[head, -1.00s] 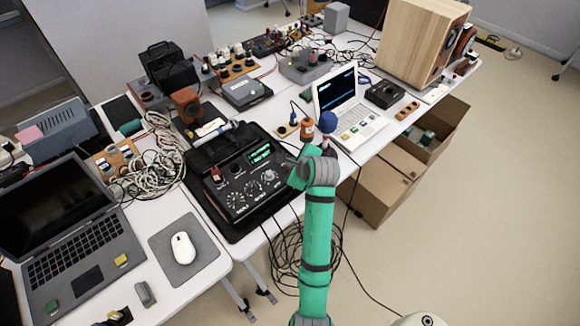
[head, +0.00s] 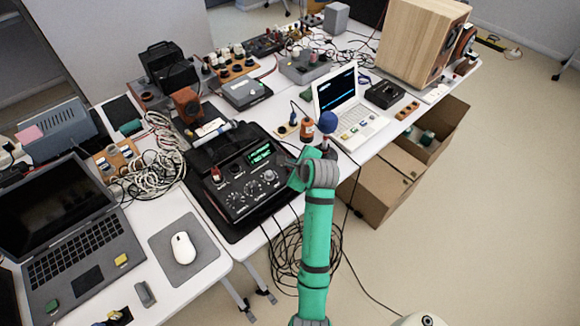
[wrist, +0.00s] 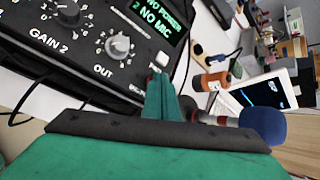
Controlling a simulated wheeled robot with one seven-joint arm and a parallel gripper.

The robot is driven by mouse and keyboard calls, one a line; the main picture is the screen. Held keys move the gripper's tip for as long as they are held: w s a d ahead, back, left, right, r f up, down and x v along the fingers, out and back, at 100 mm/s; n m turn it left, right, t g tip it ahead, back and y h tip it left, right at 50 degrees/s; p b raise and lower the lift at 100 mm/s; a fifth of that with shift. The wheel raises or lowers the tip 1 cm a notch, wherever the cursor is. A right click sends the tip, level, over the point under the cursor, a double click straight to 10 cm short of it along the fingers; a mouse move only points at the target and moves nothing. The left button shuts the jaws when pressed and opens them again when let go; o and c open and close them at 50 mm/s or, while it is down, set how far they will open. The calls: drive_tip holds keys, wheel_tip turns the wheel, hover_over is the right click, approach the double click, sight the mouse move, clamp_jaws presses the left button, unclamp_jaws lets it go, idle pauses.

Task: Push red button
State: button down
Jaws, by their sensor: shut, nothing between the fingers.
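A black audio box (head: 238,184) with dials and a lit green display lies on the table in the head view. A small red part (head: 215,174), probably the red button, stands on its left side. In the head view my arm mostly hides the gripper.
A blue-topped microphone (head: 328,121) stands close to my arm and beside my fingers in the wrist view (wrist: 263,125). An orange bottle (head: 307,129) and a white laptop (head: 345,105) are beyond. Tangled cables (head: 150,170) lie left of the box.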

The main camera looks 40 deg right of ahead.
drive_tip(key=shift+r, duration=0.95)
drive_tip(key=shift+r, duration=3)
